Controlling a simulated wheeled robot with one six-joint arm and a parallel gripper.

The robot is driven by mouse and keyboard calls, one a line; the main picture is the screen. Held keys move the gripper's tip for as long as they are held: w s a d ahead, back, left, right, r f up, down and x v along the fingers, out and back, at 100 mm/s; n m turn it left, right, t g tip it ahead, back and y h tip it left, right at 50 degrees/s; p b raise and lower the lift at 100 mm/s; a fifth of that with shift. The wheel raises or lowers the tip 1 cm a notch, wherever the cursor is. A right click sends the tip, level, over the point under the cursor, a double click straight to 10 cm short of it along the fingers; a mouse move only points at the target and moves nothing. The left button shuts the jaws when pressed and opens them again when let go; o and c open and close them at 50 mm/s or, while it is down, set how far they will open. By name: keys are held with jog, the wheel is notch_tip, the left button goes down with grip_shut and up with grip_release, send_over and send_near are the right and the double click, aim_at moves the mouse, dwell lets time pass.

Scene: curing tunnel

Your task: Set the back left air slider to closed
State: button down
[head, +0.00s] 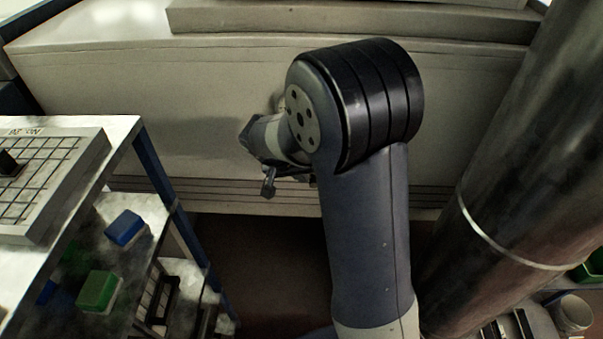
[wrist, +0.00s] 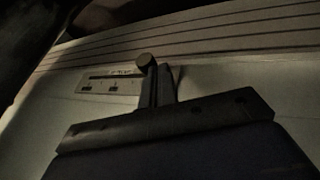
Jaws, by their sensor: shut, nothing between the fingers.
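In the wrist view, a pale slider plate (wrist: 108,84) with a dark slot and small marks lies on the light panel. A round dark knob (wrist: 145,61) shows at the right end of the plate, right at my fingertips. My gripper (wrist: 162,72) is shut, with its fingers beside or against the knob; I cannot tell if they touch. The fingers hide part of the plate's right end. In the head view my gripper (head: 268,188) is by the front of the big beige tunnel housing (head: 180,95), partly behind my arm. The slider cannot be made out there.
A shelf rack (head: 150,150) stands at the left, with a gridded tray (head: 55,215) on top and a blue block (head: 125,228) and a green block (head: 98,291) below. A thick metal pipe (head: 530,150) rises at the right. A white cup (head: 573,312) is at the lower right.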

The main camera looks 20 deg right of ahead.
jog(key=shift+d+f, duration=0.1)
jog(key=shift+d, duration=0.1)
jog(key=s+d+b, duration=0.1)
jog(key=s+d, duration=0.1)
jog(key=d, duration=0.5)
jog(key=s+d+b, duration=0.2)
jog(key=d, duration=0.4)
jog(key=shift+s+d, duration=0.35)
jog(key=shift+d, duration=0.05)
